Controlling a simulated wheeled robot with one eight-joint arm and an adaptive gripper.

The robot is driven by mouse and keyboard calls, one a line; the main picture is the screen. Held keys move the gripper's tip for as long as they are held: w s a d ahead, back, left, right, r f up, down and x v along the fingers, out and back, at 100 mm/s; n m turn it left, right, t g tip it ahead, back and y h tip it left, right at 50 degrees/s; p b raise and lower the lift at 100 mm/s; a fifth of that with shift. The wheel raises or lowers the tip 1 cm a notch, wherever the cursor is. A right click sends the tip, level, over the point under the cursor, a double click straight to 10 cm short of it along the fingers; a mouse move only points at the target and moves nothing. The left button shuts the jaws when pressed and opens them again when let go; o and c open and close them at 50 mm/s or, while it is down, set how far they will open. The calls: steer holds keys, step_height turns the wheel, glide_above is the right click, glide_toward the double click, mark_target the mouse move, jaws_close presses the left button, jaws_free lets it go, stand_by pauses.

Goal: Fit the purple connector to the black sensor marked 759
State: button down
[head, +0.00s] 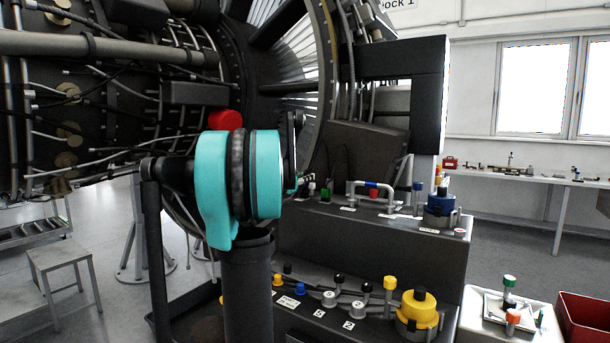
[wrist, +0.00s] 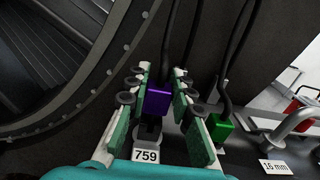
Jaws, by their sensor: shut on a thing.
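The purple connector (wrist: 158,99) is between the green-padded fingers of my gripper (wrist: 160,108) in the wrist view, and my gripper is shut on it. A dark cable rises from behind it. The black sensor (wrist: 148,130) is just in front of the connector, above a white label reading 759 (wrist: 146,155). The connector overlaps the sensor in this view, and I cannot tell whether they touch or are joined. In the head view my turquoise arm hides most of the gripper, the connector and the sensor.
A green connector (wrist: 221,127) with a dark cable stands close to the right finger. A grey pipe (wrist: 294,122) and a label reading 15 mm (wrist: 276,167) are farther right. The large engine ring (wrist: 112,70) curves close on the left. A lower step holds a yellow fitting (head: 419,310).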

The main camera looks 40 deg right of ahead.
steer(key=shift+f, duration=0.7)
stand_by(0.6)
steer(key=c, duration=1.2)
jaws_free()
steer(key=o, duration=0.4)
steer(key=shift+c, duration=0.2)
steer(key=shift+r, duration=0.15)
steer(key=shift+r, duration=3.4)
